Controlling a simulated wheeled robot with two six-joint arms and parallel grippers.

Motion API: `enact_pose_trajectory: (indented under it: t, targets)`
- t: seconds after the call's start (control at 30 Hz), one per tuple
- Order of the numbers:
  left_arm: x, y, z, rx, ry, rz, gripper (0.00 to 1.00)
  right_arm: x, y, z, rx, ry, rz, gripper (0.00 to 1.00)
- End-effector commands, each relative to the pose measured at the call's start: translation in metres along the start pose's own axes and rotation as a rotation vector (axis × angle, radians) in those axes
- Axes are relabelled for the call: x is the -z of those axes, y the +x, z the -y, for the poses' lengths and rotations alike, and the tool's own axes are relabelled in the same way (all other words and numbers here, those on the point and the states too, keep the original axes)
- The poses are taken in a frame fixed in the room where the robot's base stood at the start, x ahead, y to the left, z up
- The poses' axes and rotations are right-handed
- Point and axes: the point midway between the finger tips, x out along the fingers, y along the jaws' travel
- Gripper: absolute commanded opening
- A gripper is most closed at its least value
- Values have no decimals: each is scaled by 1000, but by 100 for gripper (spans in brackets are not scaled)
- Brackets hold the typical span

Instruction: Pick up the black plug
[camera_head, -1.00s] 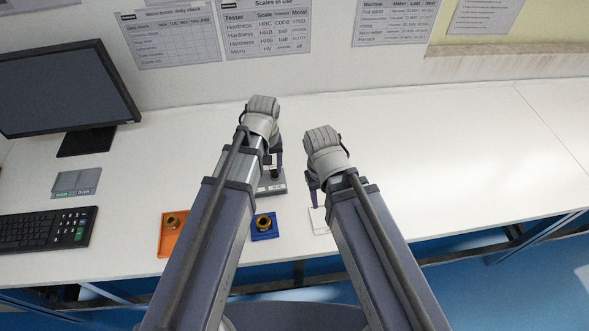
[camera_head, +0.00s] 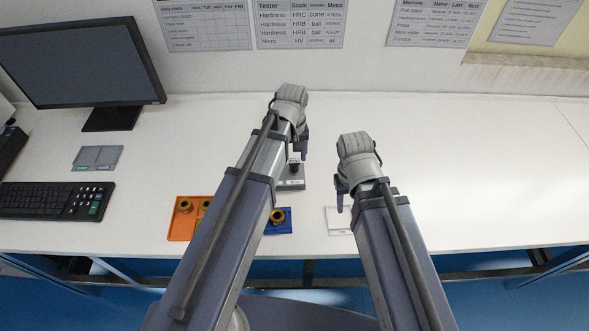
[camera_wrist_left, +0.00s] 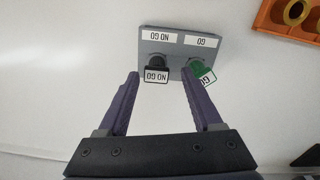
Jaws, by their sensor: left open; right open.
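The black plug (camera_wrist_left: 157,62) stands in a grey holder (camera_wrist_left: 181,41) and has a white tag reading NO GO. A green plug (camera_wrist_left: 201,66) with a GO tag stands beside it in the same holder. My left gripper (camera_wrist_left: 160,74) is open and empty; in the wrist view its fingers lie to either side of the black plug, and I cannot tell how far above it they are. In the head view the holder (camera_head: 290,183) is partly hidden below the left gripper (camera_head: 302,146). My right gripper (camera_head: 342,196) is open and empty, further right.
An orange tray (camera_head: 178,230) with brass rings and a blue tray (camera_head: 285,229) with one ring lie near the front edge. A white plate (camera_head: 339,228) lies under the right gripper. A monitor (camera_head: 80,65) and keyboard (camera_head: 55,201) stand left. The right side of the bench is clear.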

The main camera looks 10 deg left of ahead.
Motion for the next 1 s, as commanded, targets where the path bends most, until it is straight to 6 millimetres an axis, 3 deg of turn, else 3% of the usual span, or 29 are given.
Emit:
enact_pose_trajectory:
  t: [0.3,0.63,1.0]
  targets:
    - [4,43,-6,0,0,0,67,2,43,4,0,0,0,50]
    - [4,45,-6,0,0,0,67,3,45,4,0,0,0,50]
    - [4,45,-6,0,0,0,26,3,45,4,0,0,0,50]
